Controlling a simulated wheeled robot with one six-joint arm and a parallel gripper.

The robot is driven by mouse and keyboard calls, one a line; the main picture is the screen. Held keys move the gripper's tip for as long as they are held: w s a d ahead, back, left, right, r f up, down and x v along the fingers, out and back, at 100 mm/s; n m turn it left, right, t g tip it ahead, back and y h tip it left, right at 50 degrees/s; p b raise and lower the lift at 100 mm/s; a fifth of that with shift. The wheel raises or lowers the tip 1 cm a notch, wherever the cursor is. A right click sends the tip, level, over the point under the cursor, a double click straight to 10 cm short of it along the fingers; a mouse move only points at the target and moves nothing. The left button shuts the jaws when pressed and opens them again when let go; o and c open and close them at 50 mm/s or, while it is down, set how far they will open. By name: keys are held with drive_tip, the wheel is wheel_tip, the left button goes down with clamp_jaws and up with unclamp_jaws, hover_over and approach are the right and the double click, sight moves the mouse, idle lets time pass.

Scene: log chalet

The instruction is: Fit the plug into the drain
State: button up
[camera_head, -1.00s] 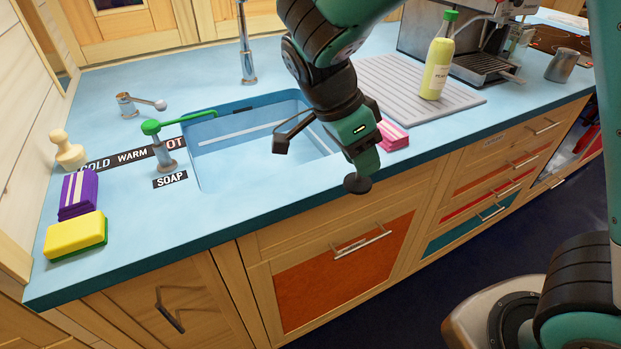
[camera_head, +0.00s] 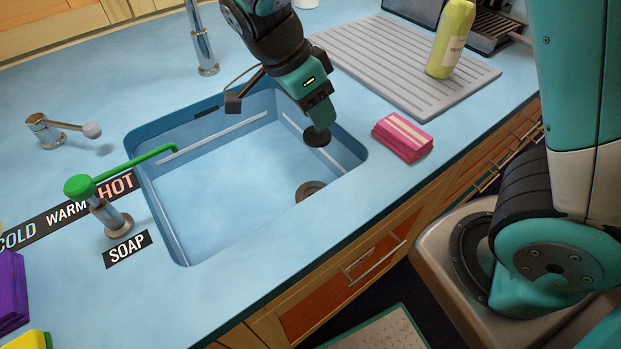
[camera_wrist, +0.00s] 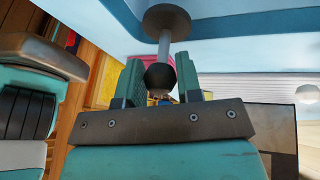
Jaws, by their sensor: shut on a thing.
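The plug (camera_head: 316,137) is a dark round disc on a short stem with a ball-like knob. My gripper (camera_head: 318,108) is shut on it and holds it disc-down over the right end of the sink (camera_head: 215,190). The wrist view shows the plug's disc (camera_wrist: 167,20), its pale stem and the dark knob between my gripper's two teal fingers (camera_wrist: 160,82). The drain (camera_head: 309,190) is a dark ring with a hole in the sink floor near its front right. In the head view the plug appears above and slightly right of the drain, apart from it.
A green-handled soap pump (camera_head: 103,202) has its spout reaching over the sink's left side. A chrome faucet (camera_head: 201,45) stands behind. A pink sponge (camera_head: 402,138) lies right of the sink, near a grey drainboard (camera_head: 400,70) bearing a yellow bottle (camera_head: 450,40).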

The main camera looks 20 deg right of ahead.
wheel_tip(320, 180, down, 18)
drive_tip(key=shift+a+r, duration=0.1)
idle(0.4)
drive_tip(key=o, duration=0.9)
drive_tip(key=shift+b, duration=0.3)
drive_tip(key=shift+o, duration=0.2)
drive_tip(key=shift+r, duration=0.1)
drive_tip(key=a+r+n+y, duration=0.35)
drive_tip(key=r+n, duration=0.35)
drive_tip(key=r, duration=0.9)
drive_tip(key=s+r+n+t+y, duration=0.1)
drive_tip(key=s+r+n+y, duration=0.1)
drive_tip(key=s+r+n, duration=0.2)
drive_tip(key=s+a+r+n+t+y, duration=0.1)
drive_tip(key=s+r+n+y, duration=0.2)
drive_tip(key=s+n, duration=0.7)
wheel_tip(320, 180, up, 3)
drive_tip(key=n, duration=0.3)
drive_tip(key=shift+f+n, duration=0.2)
drive_tip(key=shift+n, duration=0.2)
